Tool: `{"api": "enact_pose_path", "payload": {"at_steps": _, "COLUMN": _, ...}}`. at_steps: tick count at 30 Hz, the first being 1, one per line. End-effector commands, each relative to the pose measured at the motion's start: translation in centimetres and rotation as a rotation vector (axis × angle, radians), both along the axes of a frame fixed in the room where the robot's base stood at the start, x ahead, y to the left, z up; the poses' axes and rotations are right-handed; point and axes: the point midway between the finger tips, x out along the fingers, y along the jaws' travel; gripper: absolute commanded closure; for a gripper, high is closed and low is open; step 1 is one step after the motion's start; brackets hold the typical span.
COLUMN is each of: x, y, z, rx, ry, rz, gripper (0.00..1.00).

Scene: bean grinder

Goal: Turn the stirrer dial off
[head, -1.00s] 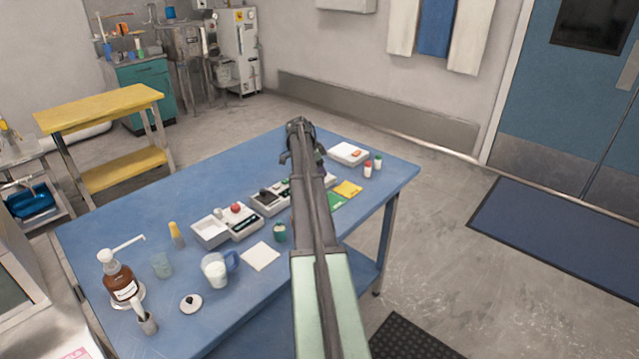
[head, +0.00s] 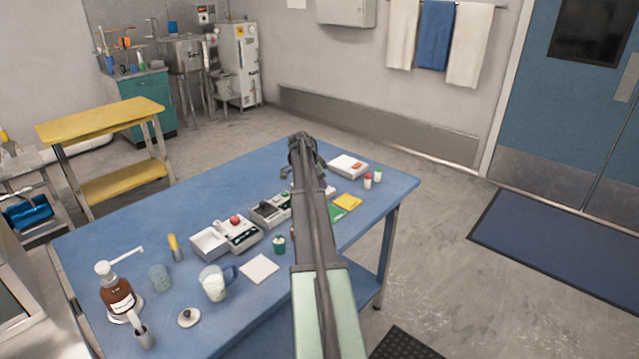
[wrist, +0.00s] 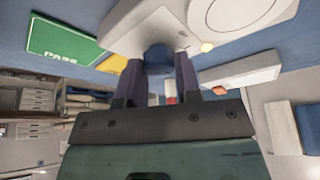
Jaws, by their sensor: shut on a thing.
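In the wrist view, a white stirrer body (wrist: 140,36) lies just past my fingers, with a pale round plate (wrist: 250,10) near the top edge. A dark blue dial (wrist: 158,56) sticks out of its near face. My gripper (wrist: 159,68) has one dark finger on each side of the dial and is shut on it. The dial's marking and exact turn cannot be made out. In the head view, my arm covers the gripper and the dial.
A green card (head: 338,212) and a yellow card (head: 348,201) lie beside the arm on the blue table (head: 190,200). Several devices stand left of the arm, including a white box with a red knob (head: 235,220). A white box (head: 347,165) and small bottles stand to the right.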

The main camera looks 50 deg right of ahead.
Motion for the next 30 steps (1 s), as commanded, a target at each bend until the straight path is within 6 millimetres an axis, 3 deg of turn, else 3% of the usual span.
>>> {"api": "enact_pose_path", "payload": {"at_steps": 8, "x": -0.17, "y": 0.12, "z": -0.01, "rx": -0.001, "ry": -0.001, "rz": 0.17, "gripper": 0.92}}
{"api": "enact_pose_path", "payload": {"at_steps": 30, "x": -0.38, "y": 0.1, "z": -0.01, "rx": -0.001, "ry": 0.0, "rz": 0.865, "gripper": 0.92}}
